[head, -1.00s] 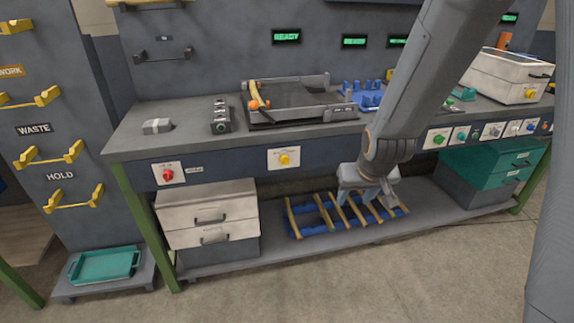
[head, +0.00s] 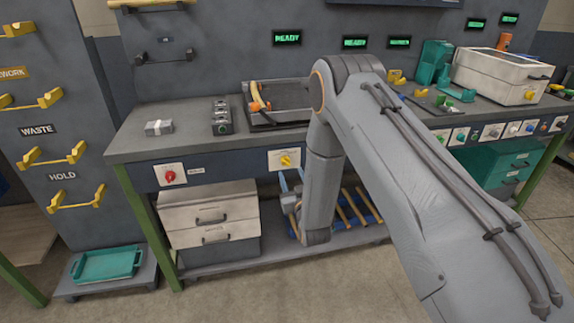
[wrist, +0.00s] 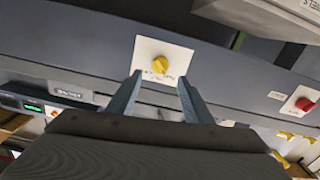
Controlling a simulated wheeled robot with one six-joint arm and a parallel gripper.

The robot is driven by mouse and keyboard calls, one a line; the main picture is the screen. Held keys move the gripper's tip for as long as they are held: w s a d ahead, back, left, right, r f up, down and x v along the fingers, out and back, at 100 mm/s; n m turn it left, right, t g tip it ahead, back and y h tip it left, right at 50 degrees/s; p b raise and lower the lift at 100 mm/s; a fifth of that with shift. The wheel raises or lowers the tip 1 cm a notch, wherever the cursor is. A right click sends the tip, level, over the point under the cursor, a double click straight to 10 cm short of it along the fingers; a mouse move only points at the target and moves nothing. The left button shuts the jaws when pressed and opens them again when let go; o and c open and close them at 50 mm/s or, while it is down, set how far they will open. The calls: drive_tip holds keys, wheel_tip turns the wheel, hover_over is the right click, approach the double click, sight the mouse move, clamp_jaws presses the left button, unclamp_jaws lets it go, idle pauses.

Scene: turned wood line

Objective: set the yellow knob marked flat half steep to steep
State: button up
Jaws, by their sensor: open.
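The yellow knob (head: 286,160) sits on a white plate (head: 276,165) on the front panel of the workbench. In the wrist view the yellow knob (wrist: 160,64) is near the upper middle, on its white plate (wrist: 178,50), with small dark marks beside it that are too small to read. My gripper (head: 289,180) is just below and in front of the plate in the head view, partly hidden by my arm. In the wrist view my gripper (wrist: 157,84) has its two fingers spread apart, one to either side of the knob's line, with nothing between them.
A red knob (head: 170,176) is on the same panel to the left, also in the wrist view (wrist: 306,104). A drawer unit (head: 210,222) stands below the bench. A blue rack with wooden pieces (head: 366,214) lies on the lower shelf behind my arm.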

sight(287, 163)
drive_tip(key=p+x, duration=0.1)
drive_tip(key=x, duration=0.6)
drive_tip(key=shift+w+a, duration=0.15)
drive_tip(key=shift+w, duration=0.15)
drive_tip(key=c, duration=1.1)
